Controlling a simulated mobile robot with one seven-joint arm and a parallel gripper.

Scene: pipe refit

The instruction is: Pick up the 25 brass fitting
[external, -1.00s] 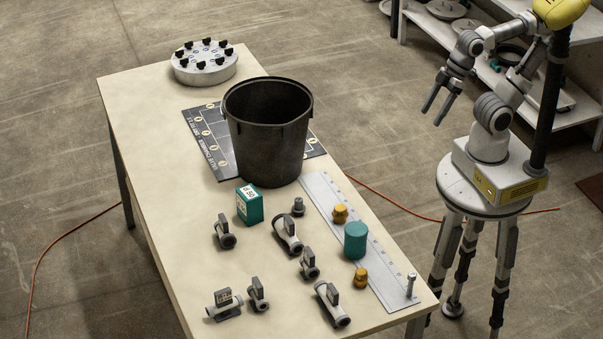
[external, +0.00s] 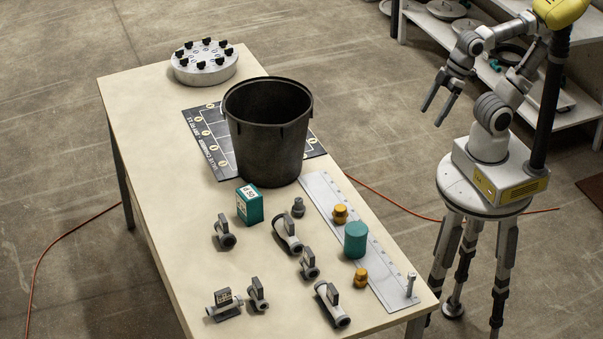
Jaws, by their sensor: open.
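Two small brass fittings stand at the right side of the table: one brass fitting (external: 340,214) on the grey ruled strip beyond the teal cylinder, and another brass fitting (external: 361,277) at the strip's left edge, nearer the front. Their size marks are too small to read, so I cannot tell which is the 25. My gripper (external: 439,108) is open and empty, held up off the table's right side, well apart from both fittings.
A black bucket (external: 266,140) stands on a dark printed board (external: 203,140). A teal cylinder (external: 355,240) stands between the fittings. A teal box (external: 250,205), several grey valves (external: 332,304) and a bolt (external: 411,285) stand nearby. A round flange (external: 205,66) is at the far end.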

